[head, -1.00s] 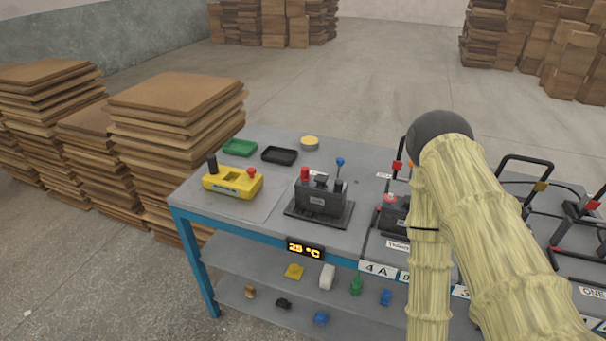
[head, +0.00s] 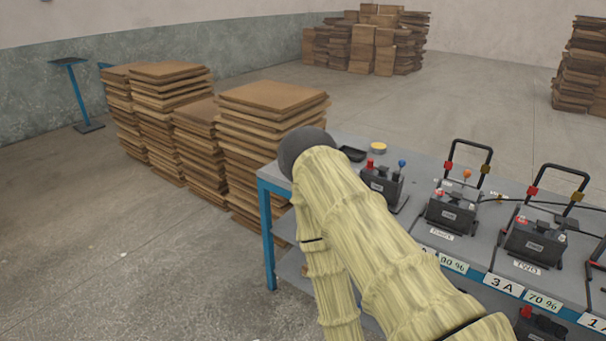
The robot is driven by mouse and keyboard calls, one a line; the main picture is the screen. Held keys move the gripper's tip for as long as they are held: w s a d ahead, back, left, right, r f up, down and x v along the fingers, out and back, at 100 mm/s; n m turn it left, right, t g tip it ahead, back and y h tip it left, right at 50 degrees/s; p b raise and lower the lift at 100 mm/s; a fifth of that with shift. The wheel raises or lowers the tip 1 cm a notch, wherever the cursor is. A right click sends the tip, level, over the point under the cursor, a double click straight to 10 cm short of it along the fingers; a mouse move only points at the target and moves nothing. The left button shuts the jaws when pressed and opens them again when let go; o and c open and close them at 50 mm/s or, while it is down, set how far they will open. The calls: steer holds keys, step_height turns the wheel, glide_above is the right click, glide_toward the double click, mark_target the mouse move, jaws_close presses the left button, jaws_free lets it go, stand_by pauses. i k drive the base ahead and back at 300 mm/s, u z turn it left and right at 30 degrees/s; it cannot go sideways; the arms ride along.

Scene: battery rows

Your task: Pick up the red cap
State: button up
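A small red cap (head: 370,163) sits on the left top of a dark battery (head: 382,184) at the left part of the workbench. A blue-topped post stands at the right of the same battery. Other small red parts show on the batteries further right, and I cannot tell from the frames which red piece the task means.
The grey bench (head: 425,170) has a blue frame. More batteries with dark handles (head: 562,171) and cables stand along it to the right. A black tray (head: 352,153) and a yellow disc (head: 378,147) lie at the back. Cardboard stacks (head: 273,95) stand left of the bench; floor in front is clear.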

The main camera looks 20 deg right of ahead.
mark_target(370, 162)
steer(key=k, duration=0.3)
steer(key=u, duration=0.7)
steer(key=i, duration=1.2)
steer(key=z, duration=1.25)
steer(key=i, duration=0.7)
steer(key=z, duration=0.85)
